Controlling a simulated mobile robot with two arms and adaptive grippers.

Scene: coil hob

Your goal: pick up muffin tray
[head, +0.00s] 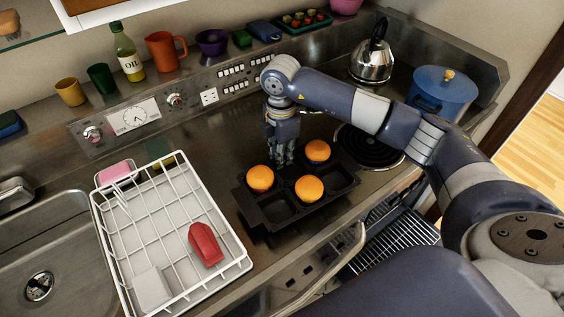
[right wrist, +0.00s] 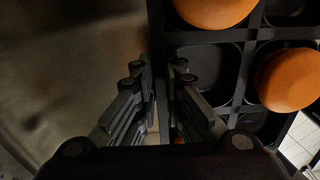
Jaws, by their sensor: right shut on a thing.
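The dark muffin tray (head: 277,209) is at the middle of the steel worktop, left of the front coil. It holds three orange-topped muffins (head: 309,188), and other cups are empty. My right gripper (head: 285,158) points down at the tray's back edge, shut on its rim. In the right wrist view the fingers (right wrist: 160,68) are either side of the rim of the tray (right wrist: 207,72). A dark shadow lies below the tray's front; I cannot tell whether the tray is clear of the worktop. My left gripper is out of view.
A white dish rack (head: 165,237) with a red item stands left of the tray, beside the sink (head: 40,270). A kettle (head: 372,62) and a blue pot (head: 441,92) stand at the right. Bare worktop lies between rack and tray.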

